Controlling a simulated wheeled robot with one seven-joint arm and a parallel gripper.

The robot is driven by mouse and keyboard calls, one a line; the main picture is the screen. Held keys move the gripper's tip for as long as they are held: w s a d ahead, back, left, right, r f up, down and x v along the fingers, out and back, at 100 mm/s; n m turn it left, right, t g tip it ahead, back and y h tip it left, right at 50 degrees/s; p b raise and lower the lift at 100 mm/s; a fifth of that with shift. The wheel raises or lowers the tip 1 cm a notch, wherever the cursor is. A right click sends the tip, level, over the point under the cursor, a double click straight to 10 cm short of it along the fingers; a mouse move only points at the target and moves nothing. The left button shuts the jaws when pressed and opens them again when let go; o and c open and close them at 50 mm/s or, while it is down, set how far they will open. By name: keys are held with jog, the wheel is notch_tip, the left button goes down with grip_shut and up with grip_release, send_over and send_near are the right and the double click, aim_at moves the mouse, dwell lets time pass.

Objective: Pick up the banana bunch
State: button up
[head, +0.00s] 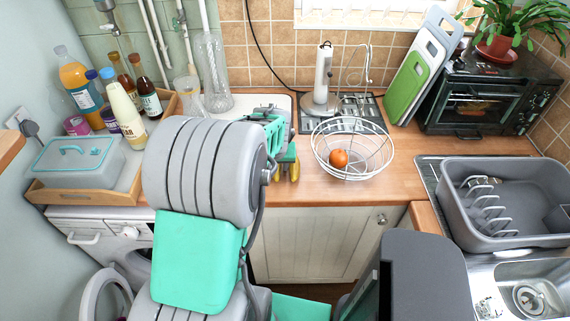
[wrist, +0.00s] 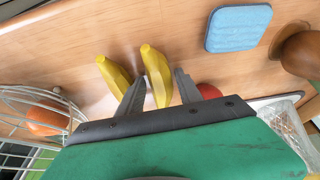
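The yellow banana bunch (wrist: 157,75) shows in the wrist view as two bananas on the wooden counter, their lower ends hidden behind my gripper. My gripper (wrist: 161,75) is open. One banana lies between its two fingers; the other is to the left, outside the left finger. I cannot tell whether the fingers touch the fruit. In the head view, the yellow tips of the banana bunch (head: 294,173) show just below my gripper, near the counter's front edge; my arm hides the rest.
A white wire basket (head: 318,150) holding an orange (head: 339,158) stands right of my gripper. A blue sponge (wrist: 238,28), a brown rounded object (wrist: 302,54) and a partly hidden red item (wrist: 209,91) are nearby. Bottles (head: 125,112) crowd the counter's left end.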

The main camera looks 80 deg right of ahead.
grip_shut()
jog(key=shift+r, duration=0.15)
dwell(0.5)
